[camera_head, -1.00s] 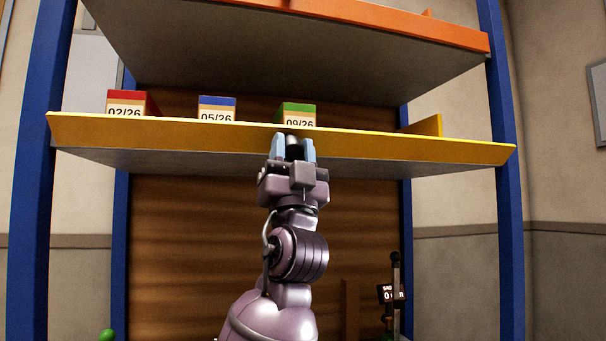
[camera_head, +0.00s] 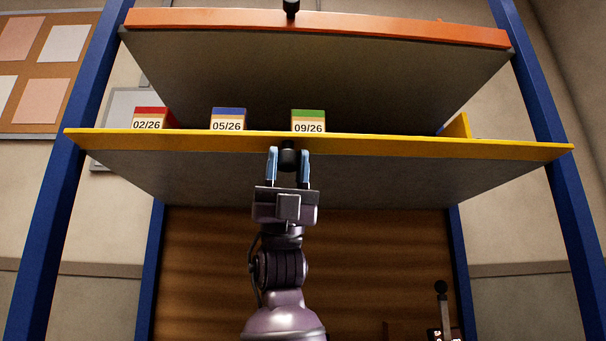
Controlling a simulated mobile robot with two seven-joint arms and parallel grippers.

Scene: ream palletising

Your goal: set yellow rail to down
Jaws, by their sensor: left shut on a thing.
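The yellow rail (camera_head: 400,143) runs along the front edge of the middle shelf, below the labels of the boxes. A black knob (camera_head: 289,158) shows at its lower edge near the middle. My left gripper (camera_head: 288,153) reaches up from below, and its blue fingers are shut on the knob, one on each side. My right gripper is not in view.
Red 02/26 (camera_head: 147,122), blue 05/26 (camera_head: 228,122) and green 09/26 (camera_head: 308,123) boxes stand behind the rail. Overhead is a shelf with an orange rail (camera_head: 400,33) and its knob (camera_head: 291,8). Blue posts (camera_head: 75,190) flank the shelves.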

